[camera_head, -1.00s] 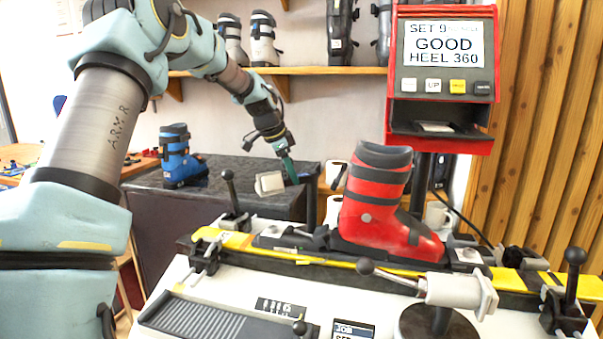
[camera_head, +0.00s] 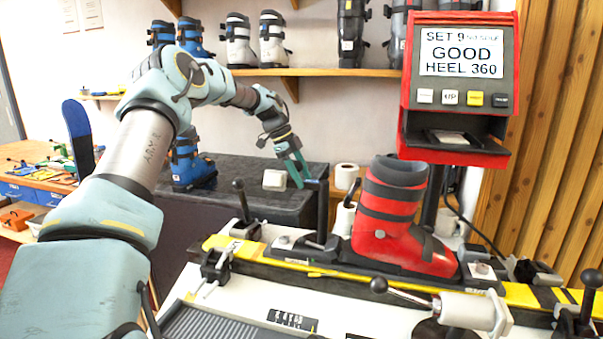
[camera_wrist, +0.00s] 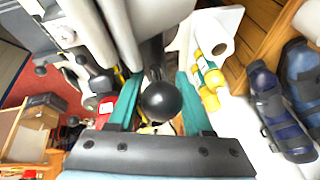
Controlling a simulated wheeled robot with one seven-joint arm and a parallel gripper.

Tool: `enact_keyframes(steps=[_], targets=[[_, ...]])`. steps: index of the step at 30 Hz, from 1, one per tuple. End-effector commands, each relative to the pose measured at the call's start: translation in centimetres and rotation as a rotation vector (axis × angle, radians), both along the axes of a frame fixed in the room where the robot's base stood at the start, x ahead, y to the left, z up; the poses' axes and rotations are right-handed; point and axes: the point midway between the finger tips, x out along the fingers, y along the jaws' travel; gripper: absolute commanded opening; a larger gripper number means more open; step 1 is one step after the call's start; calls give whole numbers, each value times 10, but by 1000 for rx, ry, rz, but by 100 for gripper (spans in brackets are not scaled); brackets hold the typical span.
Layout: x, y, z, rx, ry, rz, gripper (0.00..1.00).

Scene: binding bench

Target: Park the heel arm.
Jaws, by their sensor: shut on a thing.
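The red ski boot (camera_head: 390,220) stands upright on the black and yellow rail of the white bench (camera_head: 250,285). A dark upright post (camera_head: 322,210) rises behind the rail, left of the boot; I cannot tell for sure that it is the heel arm. My gripper (camera_head: 298,176) has teal fingers and points down beside the top of this post. In the wrist view my gripper (camera_wrist: 155,100) has its fingers either side of a black ball knob (camera_wrist: 160,101) and is shut on it. The knob's stem is mostly hidden.
A red display box (camera_head: 462,80) reads "GOOD HEEL 360". A white block (camera_head: 275,180) and a blue boot (camera_head: 190,165) stand on the dark cabinet behind. Ball-handled clamps (camera_head: 240,205) and a front lever (camera_head: 410,295) stick up around the rail.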

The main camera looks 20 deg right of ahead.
Motion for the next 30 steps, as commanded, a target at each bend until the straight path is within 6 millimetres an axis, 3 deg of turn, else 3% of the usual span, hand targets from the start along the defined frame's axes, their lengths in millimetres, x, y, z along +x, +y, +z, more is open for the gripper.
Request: enact_keyframes(steps=[17,18,24,30], targets=[[6,-1,2,-5,-13,-27,0],[6,-1,2,-5,-14,-26,54],[4,-2,1,-4,-8,-28,76],[3,-2,1,-2,-4,-29,76]])
